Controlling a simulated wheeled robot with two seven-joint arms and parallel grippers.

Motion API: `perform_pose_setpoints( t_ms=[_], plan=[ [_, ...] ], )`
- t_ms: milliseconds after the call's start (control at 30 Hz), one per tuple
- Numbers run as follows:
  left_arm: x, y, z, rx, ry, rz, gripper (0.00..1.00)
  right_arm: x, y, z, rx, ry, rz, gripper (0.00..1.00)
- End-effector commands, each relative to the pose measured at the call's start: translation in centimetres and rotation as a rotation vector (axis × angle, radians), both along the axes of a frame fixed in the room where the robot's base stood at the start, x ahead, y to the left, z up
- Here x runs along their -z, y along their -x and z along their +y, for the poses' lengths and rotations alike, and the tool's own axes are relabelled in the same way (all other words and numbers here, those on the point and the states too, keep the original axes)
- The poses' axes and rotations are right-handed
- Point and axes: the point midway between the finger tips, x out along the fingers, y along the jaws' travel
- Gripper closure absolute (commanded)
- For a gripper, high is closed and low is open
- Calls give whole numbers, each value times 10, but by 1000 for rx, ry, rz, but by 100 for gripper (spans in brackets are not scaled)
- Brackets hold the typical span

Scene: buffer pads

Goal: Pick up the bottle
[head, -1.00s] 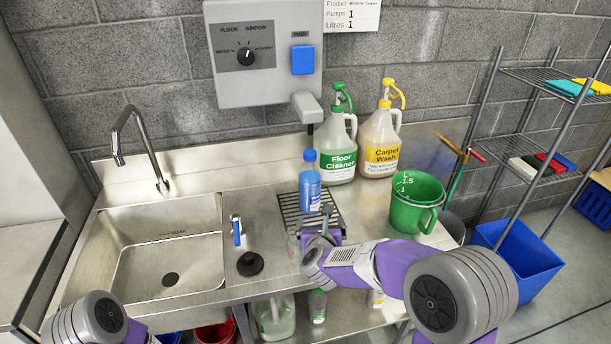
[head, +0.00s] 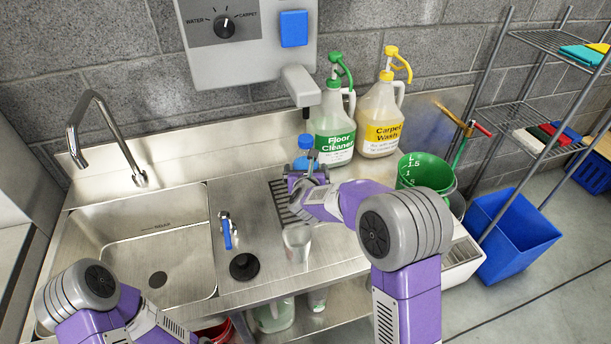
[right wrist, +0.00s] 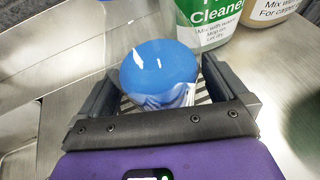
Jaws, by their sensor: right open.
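The bottle with a blue cap (head: 305,142) stands upright on the dark drain grate (head: 279,197) beside the sink; my right gripper hides most of its body. My right gripper (head: 306,170) is at the bottle. In the right wrist view, the bottle's blue cap (right wrist: 158,66) sits between the two spread fingers of my right gripper (right wrist: 160,92), which is open. I cannot tell whether either finger touches the bottle. My left arm shows at the lower left of the head view, but its gripper is out of view.
The green floor cleaner jug (head: 334,135) and yellow carpet wash jug (head: 380,122) stand close behind the bottle. A green measuring jug (head: 425,173) is at the right. A clear cup (head: 297,242) stands in front of the grate. The dispenser (head: 248,50) overhangs from the wall.

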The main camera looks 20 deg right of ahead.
Motion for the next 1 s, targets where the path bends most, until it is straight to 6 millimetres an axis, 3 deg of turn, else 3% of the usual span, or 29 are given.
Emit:
perform_pose_setpoints(
  t_ms=[300, 800, 1000],
  plan=[
    [0, 0, 0, 0, 0, 0, 0, 3, -7, -2, 0, 0, 0, 0],
    [0, 0, 0, 0, 0, 0, 0, 3, -6, -2, 0, 0, 0, 75],
    [0, 0, 0, 0, 0, 0, 0, 0, -7, -2, 0, 1, -6, 77]
  ],
)
